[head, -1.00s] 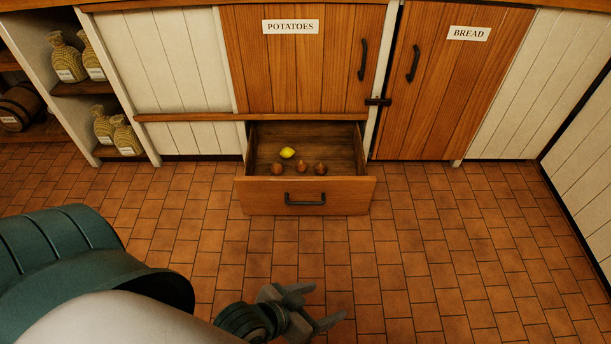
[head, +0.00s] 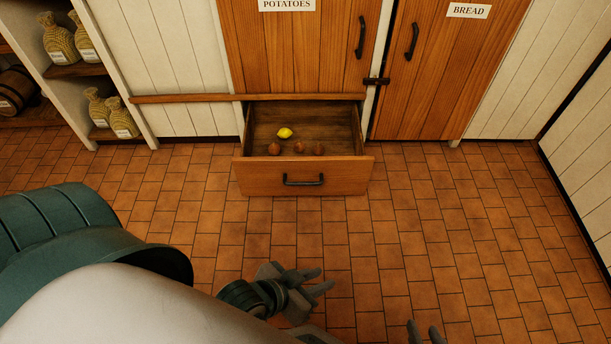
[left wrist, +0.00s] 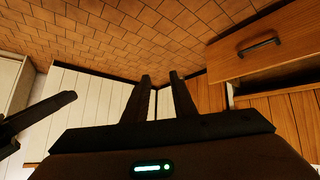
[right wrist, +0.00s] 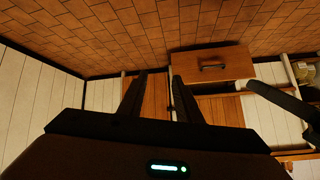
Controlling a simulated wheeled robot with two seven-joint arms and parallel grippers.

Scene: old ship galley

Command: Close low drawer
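The low drawer (head: 262,180) is pulled open below the potatoes cupboard. Its wooden front carries a dark bar handle (head: 304,180). A yellow lemon (head: 285,133) and three small brown round items (head: 300,148) lie inside it. The drawer front also shows in the left wrist view (left wrist: 231,62) and the right wrist view (right wrist: 188,66). My left gripper (head: 327,280) is open and empty, in front of the drawer and apart from it. My right gripper (head: 424,330) is open and empty at the bottom edge, right of the drawer and apart from it.
The potatoes cupboard door (head: 295,55) and bread door (head: 440,75) are shut above and right of the drawer. The tiled floor (head: 400,240) before the drawer is clear.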

